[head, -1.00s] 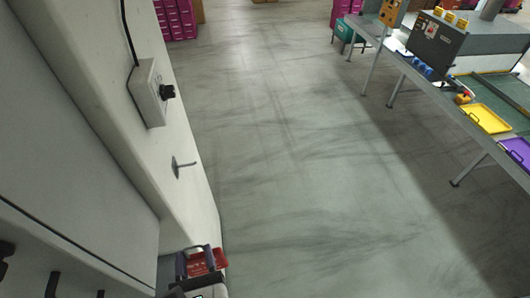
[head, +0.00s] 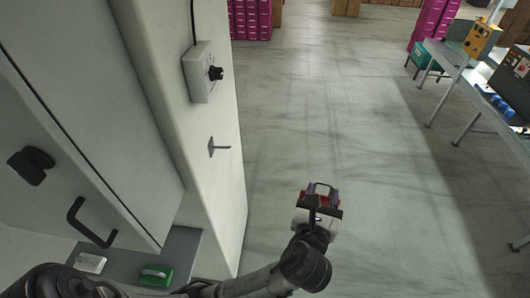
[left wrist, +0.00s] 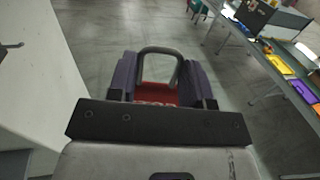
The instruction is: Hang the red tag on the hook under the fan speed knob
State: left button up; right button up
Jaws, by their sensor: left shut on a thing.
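The red tag (head: 329,202) is in my left gripper (head: 321,192), out over the floor to the right of the cabinet wall. In the left wrist view the red tag (left wrist: 157,97) shows between the two fingers (left wrist: 160,82), with a grey loop standing above it; most of the tag is hidden. The fan speed knob (head: 215,73) is black, on a pale box on the wall's side. The hook (head: 220,148) sticks out below it, to the left of and beyond my gripper. The hook also shows at the left edge of the left wrist view (left wrist: 11,46). Tag and hook are apart. My right gripper is out of view.
The pale cabinet wall (head: 190,130) edges the left. A grey shelf at lower left holds a white item (head: 90,263) and a green item (head: 156,275). A workbench (head: 490,115) stands at the right. The floor between is clear.

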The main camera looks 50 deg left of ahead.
pick_arm(q)
jog(key=w+a+f+n+g+y+b, duration=0.1)
jog(key=w+a+n+g+y+b, duration=0.25)
jog(key=a, duration=0.55)
jog(key=a+f+n+g+y+b, duration=0.1)
jog(key=a+n+g+y, duration=0.2)
jog(key=a+n+g, duration=0.35)
jog(key=w+a+n+g+y+b, duration=0.25)
jog(key=a+g, duration=0.35)
jog(key=a, duration=0.6)
jog(key=a+f+n+g, duration=0.3)
jog(key=a+f+g, duration=0.1)
jog(key=g, duration=0.1)
jog(key=n+g+h+b, duration=0.2)
jog(key=g+b, duration=0.1)
send_near(226, 148)
jog(key=w+r, duration=0.1)
jog(key=w, duration=0.1)
jog(key=shift+s+d+f+p+x, duration=0.15)
jog(key=shift+p+x, duration=0.3)
jog(key=shift+x, duration=1.15)
jog(key=shift+s+d+f+p+x, duration=0.1)
jog(key=shift+s+p+x, duration=0.3)
jog(key=shift+x, duration=1.2)
jog(key=shift+s+d+f+p+x, duration=0.1)
jog(key=shift+p+x, duration=0.45)
jog(key=shift+x, duration=1.05)
jog(key=shift+s+a+f, duration=0.45)
jog(key=shift+a+f, duration=0.05)
jog(key=shift+a, duration=0.1)
